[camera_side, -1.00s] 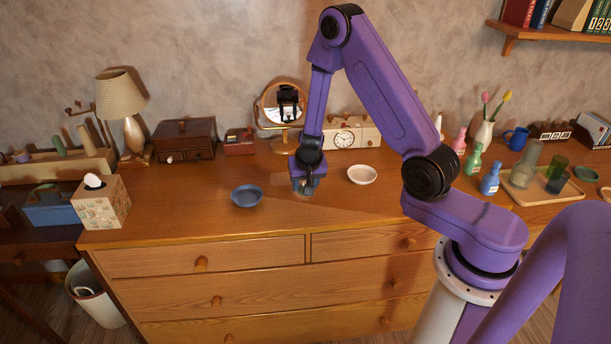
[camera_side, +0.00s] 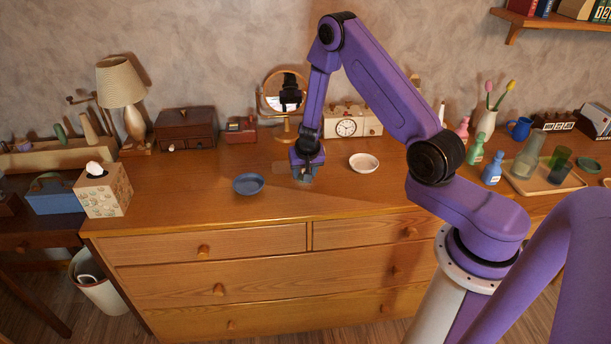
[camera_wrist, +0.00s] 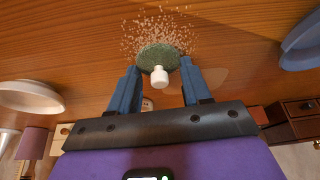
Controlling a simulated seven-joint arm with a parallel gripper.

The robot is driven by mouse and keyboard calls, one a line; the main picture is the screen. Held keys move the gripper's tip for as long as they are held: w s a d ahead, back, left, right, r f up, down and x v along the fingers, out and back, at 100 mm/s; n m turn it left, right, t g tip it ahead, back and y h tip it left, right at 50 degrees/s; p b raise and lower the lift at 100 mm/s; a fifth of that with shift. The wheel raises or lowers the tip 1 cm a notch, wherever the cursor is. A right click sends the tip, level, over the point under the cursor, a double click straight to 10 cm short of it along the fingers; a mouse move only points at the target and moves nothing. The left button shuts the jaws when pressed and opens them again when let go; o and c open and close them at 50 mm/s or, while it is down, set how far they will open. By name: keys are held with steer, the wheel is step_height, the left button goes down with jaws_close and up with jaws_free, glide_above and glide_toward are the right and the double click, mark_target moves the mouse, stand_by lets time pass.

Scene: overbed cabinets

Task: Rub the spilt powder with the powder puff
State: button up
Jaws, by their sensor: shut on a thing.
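The powder puff (camera_wrist: 157,57) is a round green pad with a white knob, seen in the wrist view. My gripper (camera_wrist: 160,68) is shut on the powder puff, with its blue fingers on either side of the knob. The pad is low at the wooden top; whether it presses on it I cannot tell. The spilt powder (camera_wrist: 158,30) is a scatter of pale grains on the wood, mostly beyond the pad and along its sides. The pad hides whatever lies under it. In the side view my gripper (camera_side: 304,178) points down at the dresser top, and the puff is too small to make out.
A blue bowl (camera_side: 248,184) stands left of my gripper and a white bowl (camera_side: 364,162) right of it on the dresser top (camera_side: 200,205). A round mirror (camera_side: 284,95) and a clock (camera_side: 346,128) stand behind. The front strip of the top is clear.

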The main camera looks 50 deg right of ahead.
mark_target(304, 188)
steer(key=shift+w+d, duration=1.8)
steer(key=shift+d, duration=0.1)
steer(key=shift+s+a, duration=3.7)
steer(key=shift+a, duration=0.1)
steer(key=shift+w+a, duration=0.2)
steer(key=shift+a, duration=0.1)
steer(key=shift+w+d, duration=3.75)
steer(key=shift+d, duration=0.1)
steer(key=shift+s+a, duration=3.85)
steer(key=shift+a, duration=0.05)
step_height(304, 188, up, 8)
steer(key=shift+d+r, duration=0.1)
steer(key=shift+f, duration=0.2)
